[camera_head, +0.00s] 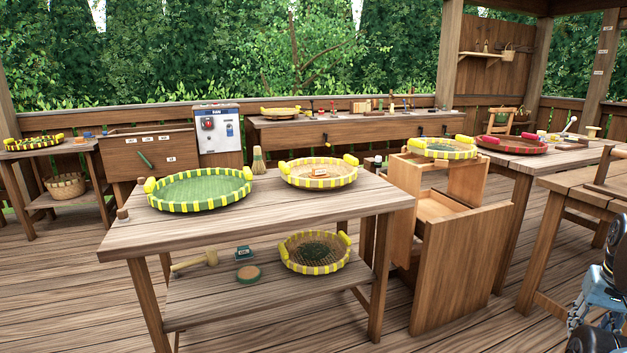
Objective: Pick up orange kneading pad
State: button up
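A small orange block-like item with a pale label (319,173) lies in the tan tray with yellow handles (320,184) on the near wooden table; it may be the orange kneading pad, but it is too small to be sure. A round brown pad (248,273) lies on the lower shelf of that table. My gripper (584,340) is at the lower right edge, partly cut off, well away from the tray. Its fingers cannot be made out clearly.
A green-bottomed tray (200,206) shares the near tabletop (265,215). A mallet (195,264), a small dark box (243,253) and another tray (316,270) are on its shelf.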

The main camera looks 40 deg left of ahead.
aim_at(319, 172)
jog(key=u, duration=1.3)
jog(key=i, duration=0.8)
jog(key=u, duration=0.05)
